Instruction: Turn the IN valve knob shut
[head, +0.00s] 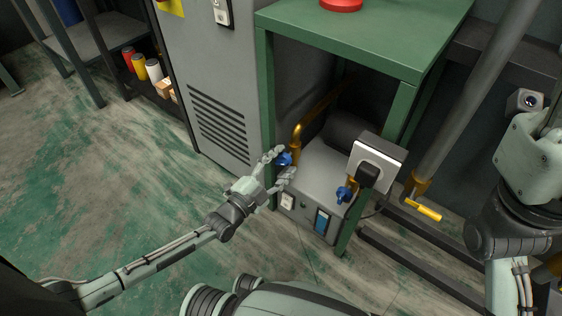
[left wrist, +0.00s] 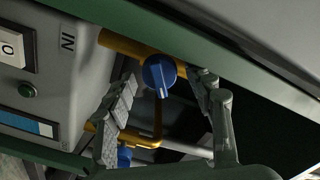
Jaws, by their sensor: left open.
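The grey machine (head: 325,170) sits under a green table. Its IN label (left wrist: 68,42) shows in the left wrist view, beside a brass pipe. The blue IN valve knob (left wrist: 160,74) is on that pipe, with a white mark on its face. In the head view the knob (head: 284,158) is partly hidden by my fingers. My left gripper (head: 283,164) is open, with a finger on either side of the knob; I cannot tell whether they touch it. A second blue knob (head: 344,193) is on the machine's right side. My right gripper is not in view; only part of that arm shows.
A white-faced box with a black plug (head: 369,174) is at the machine's right. A pipe with a yellow handle (head: 424,210) stands further right. Floor at left is clear.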

